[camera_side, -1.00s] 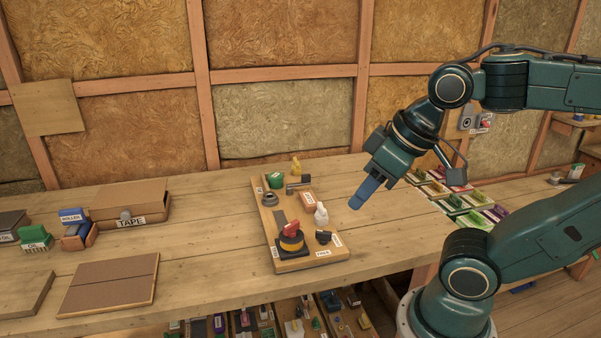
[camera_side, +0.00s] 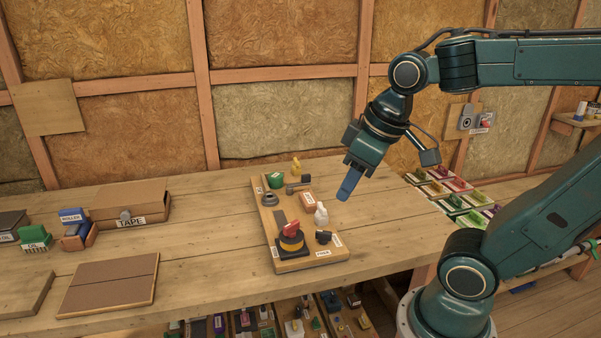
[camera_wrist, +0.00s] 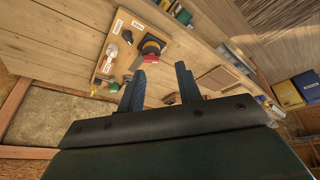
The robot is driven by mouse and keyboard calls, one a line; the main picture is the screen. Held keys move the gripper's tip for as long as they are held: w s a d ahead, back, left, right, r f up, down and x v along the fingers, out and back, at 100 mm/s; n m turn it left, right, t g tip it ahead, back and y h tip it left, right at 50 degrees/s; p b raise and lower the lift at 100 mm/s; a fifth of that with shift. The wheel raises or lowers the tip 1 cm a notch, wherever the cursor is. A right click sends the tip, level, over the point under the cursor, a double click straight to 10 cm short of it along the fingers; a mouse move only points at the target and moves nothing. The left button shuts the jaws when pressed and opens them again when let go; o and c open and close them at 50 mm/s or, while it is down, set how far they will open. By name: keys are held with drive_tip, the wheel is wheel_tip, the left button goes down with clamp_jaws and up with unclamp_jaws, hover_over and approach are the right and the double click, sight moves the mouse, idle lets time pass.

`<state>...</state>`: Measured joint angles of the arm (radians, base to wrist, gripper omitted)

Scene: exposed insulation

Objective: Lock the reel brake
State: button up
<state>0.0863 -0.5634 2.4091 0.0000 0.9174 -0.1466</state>
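A wooden board (camera_side: 283,255) lies on the bench with several small fittings on it. At its front end sits a round black and yellow reel-like part (camera_side: 291,241) with a red piece (camera_side: 291,229) on top; it also shows in the wrist view (camera_wrist: 152,46), with its red piece (camera_wrist: 150,58). I cannot tell which part is the reel brake. My gripper (camera_side: 346,192) hangs above the bench, right of the board and apart from it. In the wrist view its two blue fingers (camera_wrist: 160,82) stand apart with nothing between them.
A cardboard box labelled TAPE (camera_side: 128,197) and a brown panel (camera_side: 108,284) lie left. Colourful items (camera_side: 452,190) sit at the right. Bench between box and board is clear.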

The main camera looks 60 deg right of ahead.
drive_tip(key=w+d+f+n+g, duration=0.1)
drive_tip(key=w+d+f+g, duration=0.15)
drive_tip(key=w+d, duration=0.3)
drive_tip(key=n+g, duration=0.1)
drive_tip(key=g, duration=0.1)
hover_over(324, 231)
wheel_tip(324, 231, down, 4)
drive_tip(key=f, duration=0.1)
drive_tip(key=shift+r, duration=0.25)
drive_tip(key=shift+f, duration=0.1)
drive_tip(key=shift+a+f, duration=0.1)
drive_tip(key=shift+f, duration=6.7)
clamp_jaws()
